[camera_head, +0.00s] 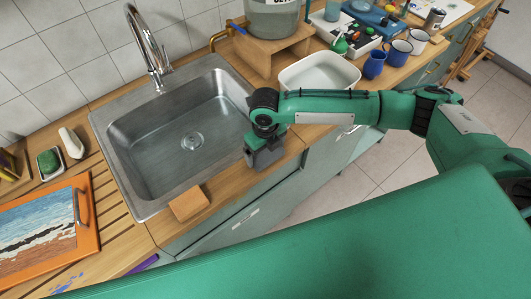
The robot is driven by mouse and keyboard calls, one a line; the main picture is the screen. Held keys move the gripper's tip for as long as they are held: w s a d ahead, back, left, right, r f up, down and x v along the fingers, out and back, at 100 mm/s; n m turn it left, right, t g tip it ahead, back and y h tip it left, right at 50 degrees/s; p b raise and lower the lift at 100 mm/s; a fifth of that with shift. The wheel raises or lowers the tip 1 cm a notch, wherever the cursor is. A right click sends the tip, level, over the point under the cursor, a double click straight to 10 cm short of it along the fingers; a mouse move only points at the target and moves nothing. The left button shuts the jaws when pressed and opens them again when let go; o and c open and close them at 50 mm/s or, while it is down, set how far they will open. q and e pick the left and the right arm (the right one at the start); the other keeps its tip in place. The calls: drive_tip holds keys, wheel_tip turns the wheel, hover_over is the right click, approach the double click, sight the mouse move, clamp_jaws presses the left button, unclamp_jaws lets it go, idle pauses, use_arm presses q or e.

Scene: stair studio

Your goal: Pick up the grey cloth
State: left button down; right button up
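My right gripper (264,152) points down at the right front corner of the sink, over the wooden counter edge. Its arm comes in from the right. I see the dark wrist and the blocky grey gripper body from above; the fingertips are hidden, so I cannot tell whether it is open or shut. I cannot make out the grey cloth as a separate thing; any cloth under the gripper is hidden by it. My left gripper is not in view.
The steel sink (155,130) with its tap (148,45) is empty. An orange-brown sponge (189,203) lies in front of it. A white basin (318,72), blue mugs (375,64) and a wooden stand (262,48) are right. An orange-framed picture (84,218) lies left.

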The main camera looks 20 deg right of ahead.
sight(265, 152)
drive_tip(key=shift+r, duration=0.15)
wheel_tip(265, 152, up, 20)
drive_tip(key=b, duration=0.3)
drive_tip(key=shift+b, duration=0.35)
